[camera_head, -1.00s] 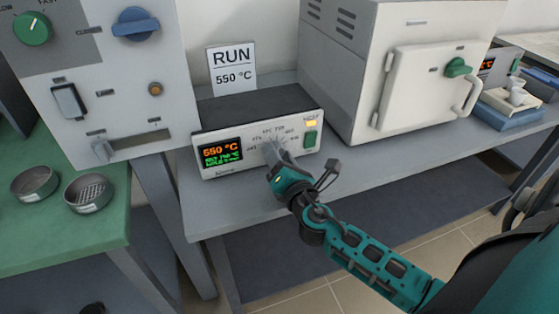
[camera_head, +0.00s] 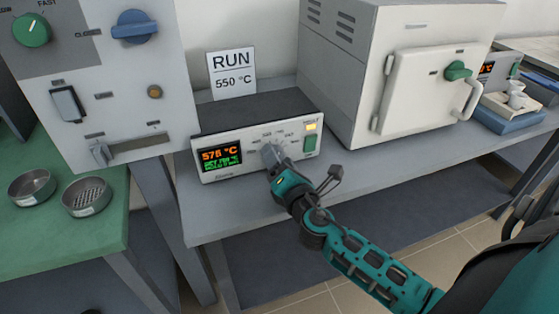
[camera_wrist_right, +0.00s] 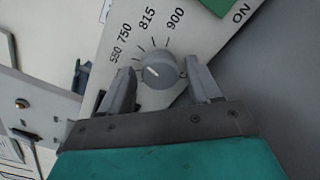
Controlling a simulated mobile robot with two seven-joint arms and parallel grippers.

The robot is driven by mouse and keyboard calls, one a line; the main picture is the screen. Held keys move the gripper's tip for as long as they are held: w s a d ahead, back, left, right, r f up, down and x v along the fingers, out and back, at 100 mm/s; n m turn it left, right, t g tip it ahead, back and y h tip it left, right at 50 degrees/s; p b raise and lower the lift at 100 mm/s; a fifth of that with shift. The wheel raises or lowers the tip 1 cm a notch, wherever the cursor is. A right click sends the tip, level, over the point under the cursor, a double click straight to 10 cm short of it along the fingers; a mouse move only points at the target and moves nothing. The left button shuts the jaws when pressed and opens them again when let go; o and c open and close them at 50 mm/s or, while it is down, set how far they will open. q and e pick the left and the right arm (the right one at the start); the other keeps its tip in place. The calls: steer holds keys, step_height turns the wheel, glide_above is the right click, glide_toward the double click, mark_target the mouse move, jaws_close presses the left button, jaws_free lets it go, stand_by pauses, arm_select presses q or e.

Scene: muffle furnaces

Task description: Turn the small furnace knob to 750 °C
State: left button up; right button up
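The small furnace controller (camera_head: 221,174) stands on the grey bench; its display (camera_head: 221,159) reads about 575 °C in orange, with green text below too small to read. The grey round knob (camera_wrist_right: 158,71) has a white pointer line and a printed scale of 550, 750, 815 and 900; the line points toward the low end. My right gripper (camera_wrist_right: 160,82) has one finger on each side of the knob, close against it. In the head view, my right gripper (camera_head: 271,157) covers most of the knob. My left gripper is not in view.
A sign (camera_head: 232,75) reading RUN 550 °C stands behind the controller. A green switch (camera_head: 310,146) is right of the knob. A white furnace (camera_head: 425,90) stands at right, a grey panel (camera_head: 120,100) at left. Two round sieves (camera_head: 86,196) lie on the green table.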

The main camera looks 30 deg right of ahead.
steer(key=shift+o, duration=0.4)
steer(key=shift+s, duration=0.1)
steer(key=b+v, duration=0.2)
steer(key=v, duration=1)
steer(key=shift+s, duration=0.4)
steer(key=shift+a, duration=0.1)
